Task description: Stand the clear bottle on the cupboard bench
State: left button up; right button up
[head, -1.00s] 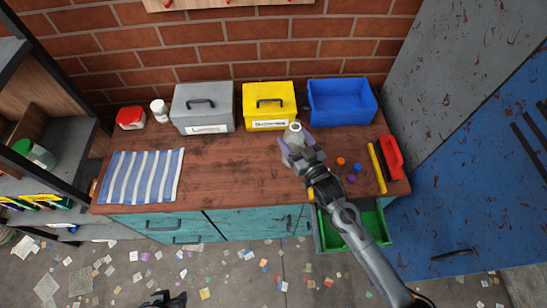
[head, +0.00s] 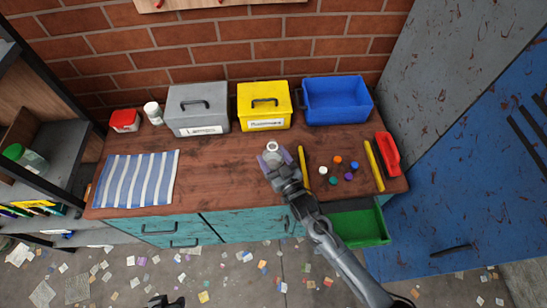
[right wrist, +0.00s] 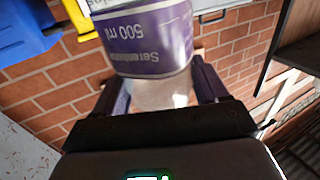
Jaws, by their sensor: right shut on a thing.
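The clear bottle (head: 272,147) has a pale ring-shaped top and a purple label. My right gripper (head: 274,160) is shut around it, over the middle of the cupboard bench (head: 225,165). In the right wrist view the bottle (right wrist: 150,45) sits between the two fingers, its "500 ml" label upside down in the picture. I cannot tell whether its base touches the bench top. My left gripper (head: 166,301) shows only as a dark tip at the bottom edge, and its jaws are not clear.
Grey (head: 198,110), yellow (head: 264,106) and blue (head: 338,101) boxes line the back. A striped cloth (head: 138,179) lies left. Several small caps (head: 337,160), yellow bars (head: 374,165) and a red tool (head: 386,153) lie right. A green drawer (head: 360,226) is open. The bench between cloth and gripper is clear.

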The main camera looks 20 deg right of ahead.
jog(key=shift+f, duration=0.1)
jog(key=o, duration=1.7)
jog(key=shift+s, duration=0.1)
jog(key=s+d+g, duration=0.1)
jog(key=s+g, duration=0.3)
jog(key=s, duration=0.6)
jog(key=s+d+r+g+h, duration=0.1)
jog(key=s+g, duration=0.4)
jog(key=s, duration=0.5)
jog(key=s+d+g, duration=0.2)
jog(key=s+g, duration=0.3)
jog(key=s, duration=0.5)
jog(key=shift+d+r+n+h+p, duration=0.2)
jog(key=shift+d+n+h+p, duration=0.1)
jog(key=shift+d+n+p, duration=0.1)
